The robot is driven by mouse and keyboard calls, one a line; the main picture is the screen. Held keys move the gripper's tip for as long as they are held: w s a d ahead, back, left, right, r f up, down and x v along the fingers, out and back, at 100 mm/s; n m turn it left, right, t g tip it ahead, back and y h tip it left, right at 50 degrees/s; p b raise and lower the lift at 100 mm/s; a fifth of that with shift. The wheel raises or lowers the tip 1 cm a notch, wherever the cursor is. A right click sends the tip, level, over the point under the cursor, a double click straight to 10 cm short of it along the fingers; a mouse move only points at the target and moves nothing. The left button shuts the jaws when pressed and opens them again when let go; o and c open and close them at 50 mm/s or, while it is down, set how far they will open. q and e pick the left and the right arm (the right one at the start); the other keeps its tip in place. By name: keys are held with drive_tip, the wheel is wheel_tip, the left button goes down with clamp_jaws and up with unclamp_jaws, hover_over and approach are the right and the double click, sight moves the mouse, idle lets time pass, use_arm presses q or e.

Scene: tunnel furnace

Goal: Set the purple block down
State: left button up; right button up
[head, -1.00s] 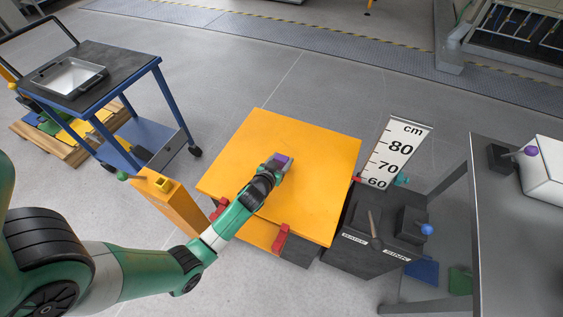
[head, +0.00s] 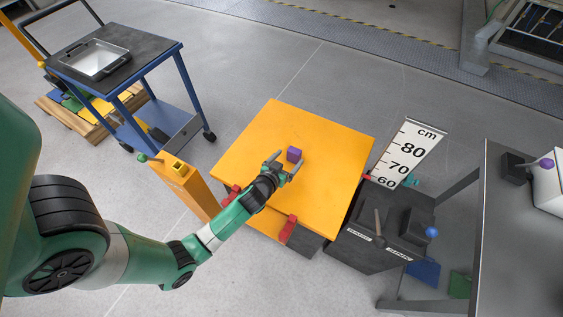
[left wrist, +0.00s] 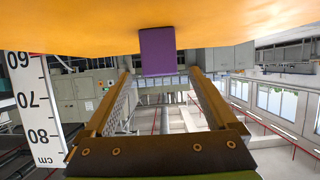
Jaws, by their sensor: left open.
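The purple block (head: 294,154) rests on the orange platform (head: 335,150), near its middle. In the left wrist view the block (left wrist: 158,52) stands against the orange surface (left wrist: 230,22), beyond the fingertips. My left gripper (head: 285,164) is open, its two fingers spread with a clear gap between them. Its fingertips lie just on the near side of the block, and nothing is between them in the left wrist view (left wrist: 163,78). My right gripper is out of view.
A height scale (head: 408,152) and a dark control box (head: 375,225) with levers stand right of the platform. A blue cart (head: 150,55) with a metal tray (head: 95,60) is at the left. A grey table (head: 520,240) is at the far right. An orange post (head: 185,185) stands left of the platform.

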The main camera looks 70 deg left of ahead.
use_arm(q)
drive_tip(key=p+v, duration=0.1)
drive_tip(key=v, duration=0.5)
drive_tip(key=shift+s+d+r, duration=0.15)
drive_tip(key=shift+s+d, duration=0.05)
drive_tip(key=shift+w, duration=0.1)
drive_tip(key=w+d+r+m+t, duration=0.15)
drive_tip(key=w+r, duration=0.35)
drive_tip(key=r, duration=0.5)
drive_tip(key=w+d+r+t+h, duration=0.1)
drive_tip(key=w+d+r+t, duration=0.15)
drive_tip(key=w+r, duration=0.45)
drive_tip(key=w+d+r+t, duration=0.2)
drive_tip(key=w+r+t, duration=0.15)
drive_tip(key=r, duration=0.85)
drive_tip(key=s+d+r+m+t+h, duration=0.2)
drive_tip(key=d+r, duration=0.3)
drive_tip(key=r, duration=0.6)
drive_tip(key=s+d+r+m+t+h, duration=0.3)
drive_tip(key=d+r, duration=0.3)
drive_tip(key=r, duration=0.6)
drive_tip(key=s+d+r+m+t+h, duration=0.2)
drive_tip(key=s+d+r+t+h, duration=0.2)
drive_tip(key=r, duration=0.8)
drive_tip(key=shift+d+m+t+h, duration=0.35)
drive_tip(key=shift+d+h, duration=0.25)
drive_tip(key=shift+d, duration=0.35)
